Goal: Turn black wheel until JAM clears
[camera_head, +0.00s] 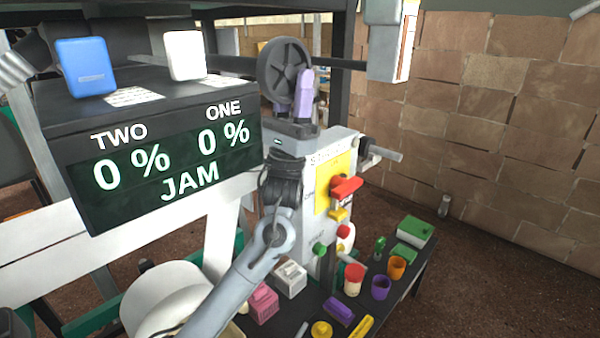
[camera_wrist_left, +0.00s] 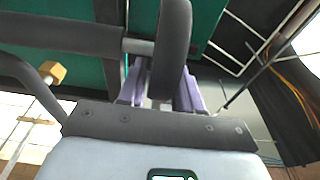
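The black spoked wheel (camera_head: 285,68) stands upright on top of the grey machine (camera_head: 316,185). My left gripper (camera_head: 304,88) has purple fingers and is at the wheel's lower right rim. In the left wrist view, the dark rim (camera_wrist_left: 174,45) runs down toward the space between the two purple fingers (camera_wrist_left: 166,85). The fingers are apart, with a light gap beside the rim; firm contact cannot be made out. The dark display (camera_head: 165,165) reads "TWO 0 %", "ONE 0 %" and "JAM". My right gripper is not in view.
A blue block (camera_head: 86,67) and a white block (camera_head: 185,55) stand on the display box. The machine carries a red handle (camera_head: 346,187) and a side crank (camera_head: 385,154). Cups and coloured blocks crowd the low dark table (camera_head: 398,292). A brick wall (camera_head: 510,100) is at right.

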